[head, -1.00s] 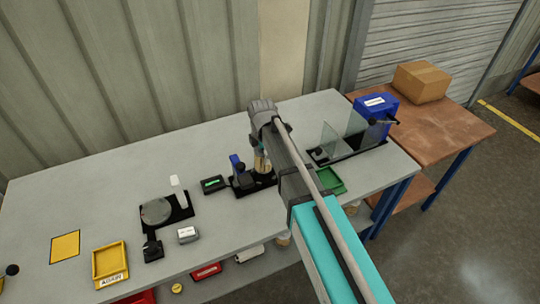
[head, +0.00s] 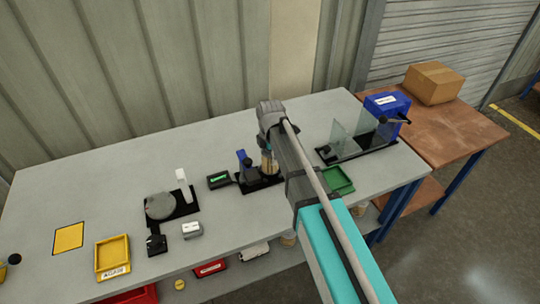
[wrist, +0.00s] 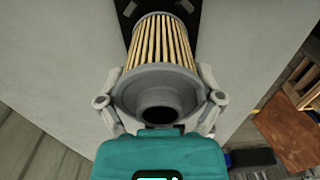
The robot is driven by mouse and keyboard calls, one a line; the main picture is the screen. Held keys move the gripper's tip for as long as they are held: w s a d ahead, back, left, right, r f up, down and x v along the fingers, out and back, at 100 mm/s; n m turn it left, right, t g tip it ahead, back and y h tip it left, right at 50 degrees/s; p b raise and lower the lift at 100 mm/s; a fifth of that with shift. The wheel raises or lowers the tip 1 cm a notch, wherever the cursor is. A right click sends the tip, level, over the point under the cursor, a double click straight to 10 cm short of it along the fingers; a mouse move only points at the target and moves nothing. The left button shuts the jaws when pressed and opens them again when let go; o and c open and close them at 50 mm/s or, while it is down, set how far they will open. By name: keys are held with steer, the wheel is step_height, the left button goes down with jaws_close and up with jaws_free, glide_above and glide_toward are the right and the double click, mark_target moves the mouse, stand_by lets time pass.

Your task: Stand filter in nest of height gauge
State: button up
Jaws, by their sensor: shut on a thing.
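The filter (wrist: 162,45) is a cartridge with tan pleats and a grey end cap with a dark central hole. My gripper (wrist: 162,85) is shut on it, one finger at each side of the cap. In the head view the filter (head: 267,163) shows as a small tan piece beneath the wrist, at the height gauge. The height gauge (head: 243,157) has a blue part and a black base on the bench. A black base part also shows beyond the filter's far end in the wrist view. The nest is hidden, and I cannot tell whether the filter touches it.
A small display box (head: 219,180) stands just left of the gauge. A green tray (head: 338,181) and a stand with clear panels (head: 350,140) lie to the right. A round grey plate (head: 160,206) and yellow tray (head: 112,256) are to the left. Bare bench lies behind the gauge.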

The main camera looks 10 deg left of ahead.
steer(key=shift+f+b, duration=0.45)
steer(key=shift+f, duration=0.2)
steer(key=shift+f+b, duration=0.55)
stand_by(1.6)
steer(key=o, duration=0.9)
steer(key=shift+r+p, duration=0.45)
steer(key=shift+r+p, duration=0.35)
steer(key=shift+r+p, duration=0.35)
steer(key=shift+p, duration=0.05)
stand_by(0.5)
steer(key=shift+r+p, duration=3.1)
steer(key=shift+r, duration=0.05)
